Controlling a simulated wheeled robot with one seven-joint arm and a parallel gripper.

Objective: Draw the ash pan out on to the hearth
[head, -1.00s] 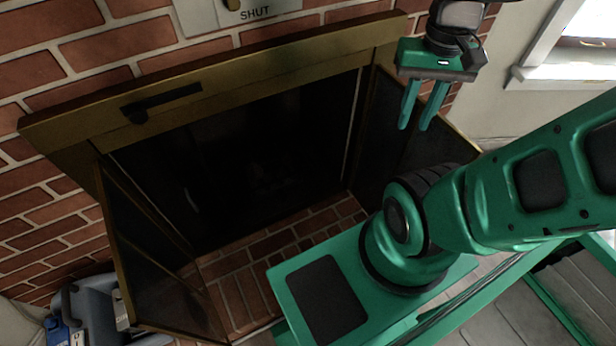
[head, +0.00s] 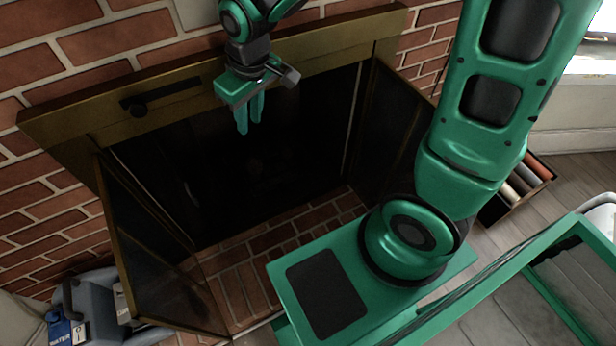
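The fireplace opening (head: 240,175) is dark inside, and I cannot make out the ash pan in it. The brick hearth (head: 235,290) shows bare in front of the opening, partly hidden by my base. The left glass door (head: 150,255) and the right glass door (head: 385,130) both stand swung open. My gripper (head: 249,130) hangs in front of the upper part of the opening, just below the brass top bar, fingers pointing down. The fingers look slightly apart with nothing between them.
A grey-blue container (head: 95,295) with a blue box (head: 62,330) stands at lower left. A box of cylindrical items (head: 525,185) sits on the floor at right.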

